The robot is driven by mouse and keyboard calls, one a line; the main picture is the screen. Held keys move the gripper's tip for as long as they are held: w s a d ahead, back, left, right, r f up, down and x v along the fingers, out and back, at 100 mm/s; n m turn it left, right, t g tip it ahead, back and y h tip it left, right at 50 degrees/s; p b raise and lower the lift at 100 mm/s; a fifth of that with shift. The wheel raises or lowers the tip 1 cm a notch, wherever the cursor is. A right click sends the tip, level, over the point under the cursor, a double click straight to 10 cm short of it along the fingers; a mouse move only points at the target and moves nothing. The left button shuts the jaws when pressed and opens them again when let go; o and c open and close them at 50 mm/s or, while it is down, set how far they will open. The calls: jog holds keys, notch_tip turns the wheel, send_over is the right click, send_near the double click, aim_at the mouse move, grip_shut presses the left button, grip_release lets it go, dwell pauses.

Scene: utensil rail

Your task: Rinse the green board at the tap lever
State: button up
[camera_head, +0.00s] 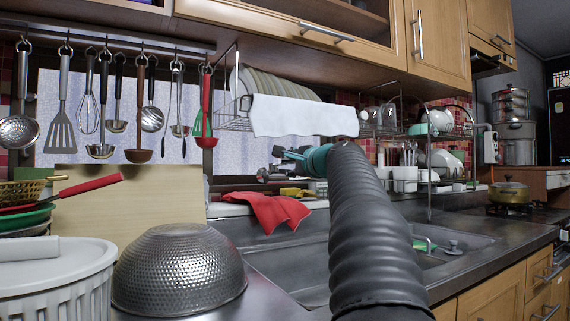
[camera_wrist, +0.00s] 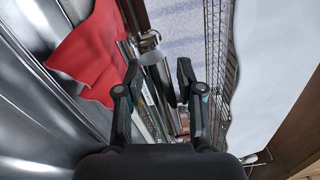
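A green flat piece (camera_head: 424,246) lies in the sink (camera_head: 455,258), partly hidden behind my arm; it may be the green board, but too little shows to be sure. My gripper (camera_head: 272,163) is over the back of the sink, below the dish rack. In the wrist view its two dark fingers (camera_wrist: 158,72) are spread apart with nothing held between them. A chrome tap fitting (camera_wrist: 149,42) shows just beyond the fingers, apart from them. I cannot tell which part of it is the lever. In the head view the tap is not clear.
A red cloth (camera_head: 268,211) hangs over the sink's back left edge. A white cloth (camera_head: 300,117) hangs from the dish rack (camera_head: 234,124) close above my gripper. A metal bowl (camera_head: 180,270) and white bin (camera_head: 60,285) stand at front left. Utensils hang from the rail (camera_head: 110,38).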

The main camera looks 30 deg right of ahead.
jog(key=s, duration=1)
jog(key=shift+s+a, duration=0.35)
